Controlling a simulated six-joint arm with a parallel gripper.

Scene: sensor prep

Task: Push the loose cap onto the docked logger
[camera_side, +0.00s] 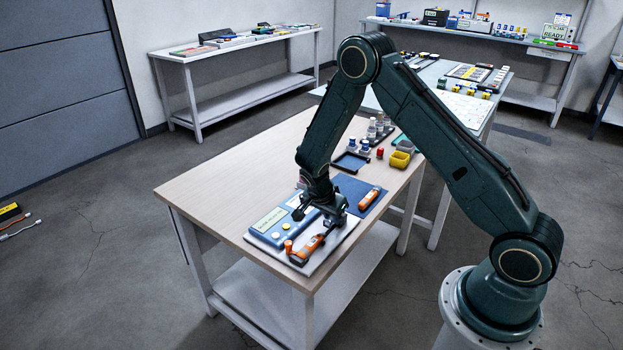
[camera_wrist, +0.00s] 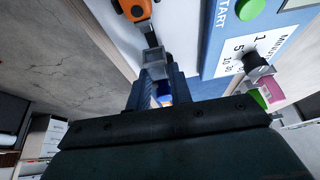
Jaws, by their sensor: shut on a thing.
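The docked logger (camera_side: 308,249), orange and dark, lies on the pale board at the table's near end. In the wrist view its orange end (camera_wrist: 134,9) is at the top, with a narrow metal-looking part pointing toward my fingers. My gripper (camera_side: 328,218) is low over the board at the logger's far end. In the wrist view my gripper (camera_wrist: 158,76) is shut on a small greyish piece, apparently the cap (camera_wrist: 153,60), in line with the logger. The fingers hide much of it, and I cannot tell whether it is seated.
A blue and white panel (camera_side: 268,226) with buttons and a dial is beside the logger; its green button (camera_wrist: 250,8) shows close by. Another orange logger (camera_side: 370,198) lies on a blue mat. A dark tray (camera_side: 349,163), yellow bin (camera_side: 400,159) and small bottles stand farther back.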

